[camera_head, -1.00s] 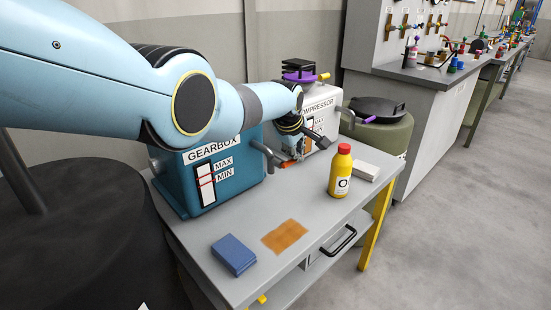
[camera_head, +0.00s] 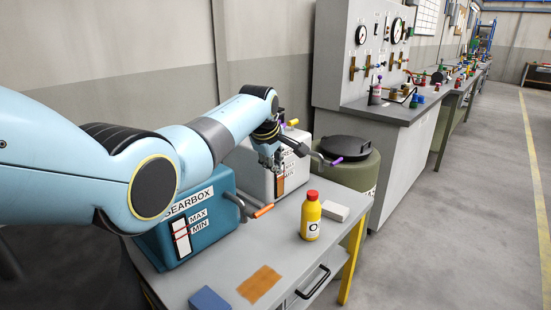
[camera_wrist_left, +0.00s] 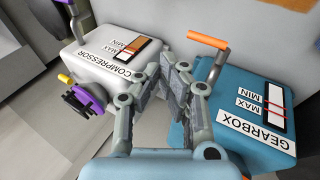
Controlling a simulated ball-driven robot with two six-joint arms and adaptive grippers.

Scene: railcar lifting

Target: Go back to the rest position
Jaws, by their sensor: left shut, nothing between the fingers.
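My left gripper (camera_head: 270,160) is raised above the bench, in front of the white compressor box, empty. In the left wrist view its fingers (camera_wrist_left: 180,72) are together with nothing between them. They show over the gap between the white compressor (camera_wrist_left: 112,62) and the teal gearbox (camera_wrist_left: 240,105). In the head view my left arm partly covers the gearbox (camera_head: 200,248) and the compressor (camera_head: 293,187). The gearbox's orange-tipped lever (camera_head: 263,211) is clear of the gripper. My right gripper is not in view.
The grey bench (camera_head: 290,245) holds a yellow bottle (camera_head: 311,217) with a red cap, a white block (camera_head: 335,211), an orange-brown cloth (camera_head: 260,284) and a blue pad (camera_head: 209,300). A green drum (camera_head: 355,165) with a black lid stands behind. Open floor lies at right.

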